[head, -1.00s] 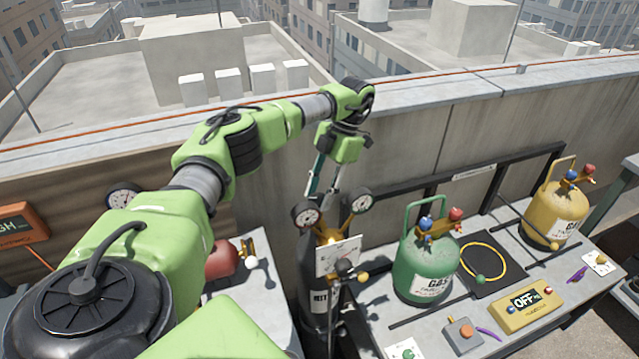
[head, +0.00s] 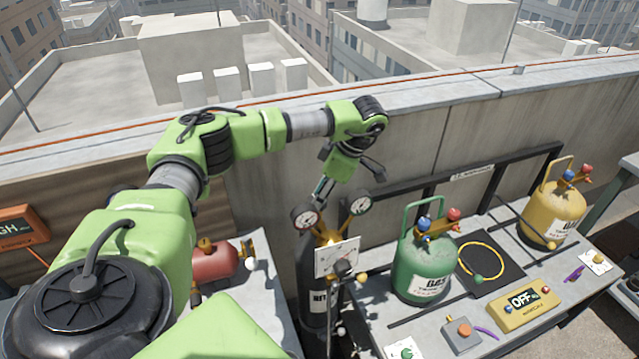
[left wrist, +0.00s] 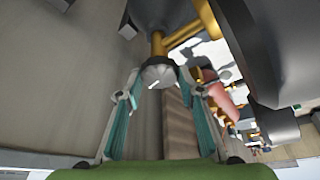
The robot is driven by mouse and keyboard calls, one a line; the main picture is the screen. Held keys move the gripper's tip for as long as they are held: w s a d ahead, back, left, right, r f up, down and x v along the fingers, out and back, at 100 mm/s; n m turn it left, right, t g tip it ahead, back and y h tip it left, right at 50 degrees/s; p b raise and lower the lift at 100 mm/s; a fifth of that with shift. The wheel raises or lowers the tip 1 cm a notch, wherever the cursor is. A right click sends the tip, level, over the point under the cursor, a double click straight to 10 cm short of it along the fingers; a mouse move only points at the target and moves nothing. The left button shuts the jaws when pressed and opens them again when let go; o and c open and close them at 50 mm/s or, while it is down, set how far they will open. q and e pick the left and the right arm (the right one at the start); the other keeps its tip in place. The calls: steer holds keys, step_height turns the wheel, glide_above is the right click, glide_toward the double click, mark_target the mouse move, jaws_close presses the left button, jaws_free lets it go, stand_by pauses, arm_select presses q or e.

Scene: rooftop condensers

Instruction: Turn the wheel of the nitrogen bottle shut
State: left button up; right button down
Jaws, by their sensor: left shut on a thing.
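The nitrogen bottle (head: 316,280) is a dark upright cylinder with a white label, below the middle of the head view. Two round gauges, a left one (head: 305,217) and a right one (head: 360,203), sit on its brass fittings. My left gripper (head: 320,196) reaches down from above, slanting, between the gauges. In the left wrist view its two teal-padded fingers are shut on a grey round wheel (left wrist: 158,72) with a white mark, in front of a brass stem. The wheel is hidden in the head view. My right gripper is not in view.
A white tag plate (head: 338,258) hangs before the bottle. A green gas cylinder (head: 425,270) and a yellow one (head: 553,215) stand on the right bench, with an OFF box (head: 525,308). A red tank (head: 213,262) lies left. The parapet wall (head: 480,120) runs behind.

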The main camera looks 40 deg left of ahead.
arm_select(q)
steer(key=shift+m+t, duration=0.4)
steer(key=shift+m, duration=0.6)
steer(key=o, duration=1.1)
steer(key=shift+d+r, duration=0.1)
steer(key=shift+r, duration=0.05)
steer(key=v, duration=1.1)
steer(key=shift+d+r, duration=0.25)
